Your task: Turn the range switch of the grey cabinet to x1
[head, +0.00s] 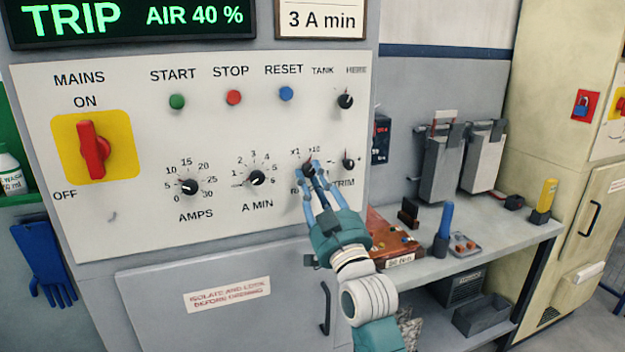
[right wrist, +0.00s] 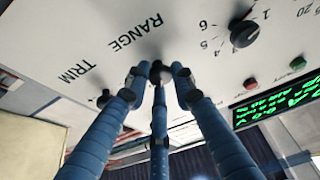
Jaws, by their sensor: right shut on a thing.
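The grey cabinet (head: 230,300) carries a pale control panel (head: 130,225) with switches and dials. Its range switch (head: 308,169) is a small dark knob at the panel's lower right, with x1 marked at its upper left and x10 at its upper right. My right gripper (head: 311,173) is shut on this knob, its blue fingers around it and partly covering it and its label. In the right wrist view the fingertips close around the dark knob (right wrist: 159,72) beside the word RANGE. Which mark the knob points to is hard to tell. My left gripper is out of view.
The trim knob (head: 348,164) sits close to the right of my fingers, and the A MIN dial (head: 257,178) to the left. A red mains switch (head: 94,150) is at far left. A bench (head: 480,258) with several tools stands at the right.

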